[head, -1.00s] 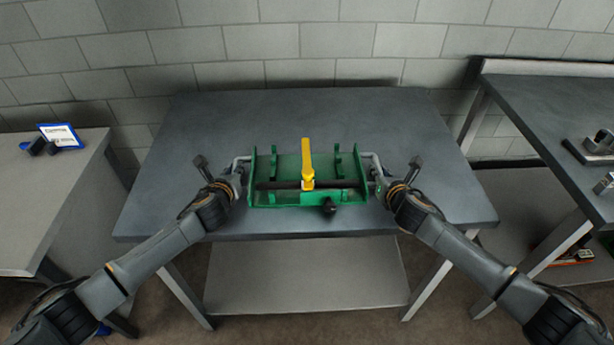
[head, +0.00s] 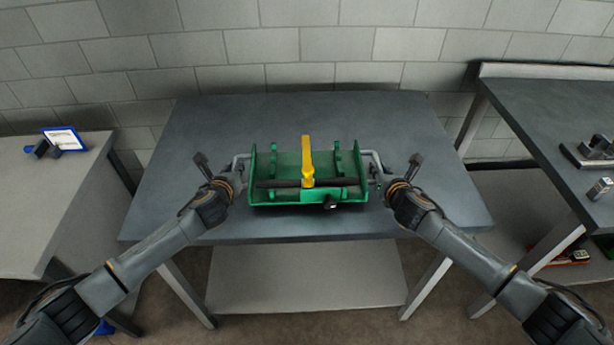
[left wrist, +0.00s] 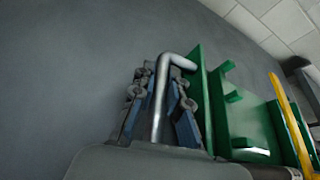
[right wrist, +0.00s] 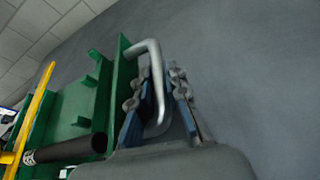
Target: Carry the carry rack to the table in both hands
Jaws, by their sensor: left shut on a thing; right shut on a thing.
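The green carry rack (head: 270,167) is in the middle of the head view, in front of the dark grey table (head: 240,115) top or over it. I cannot tell whether it touches the table. It holds a tool with a yellow lever (head: 307,160) and a dark bar (head: 340,183). My left gripper (head: 238,172) is shut on its left metal handle, seen in the left wrist view (left wrist: 160,100). My right gripper (head: 378,174) is shut on its right handle, seen in the right wrist view (right wrist: 157,90). The rack looks about level.
A lighter table (head: 50,200) at the left bears a small blue-and-white sign (head: 64,138). Another dark table (head: 540,115) at the right bears metal parts (head: 592,152). The table top behind and beside the rack is clear. A block wall stands behind.

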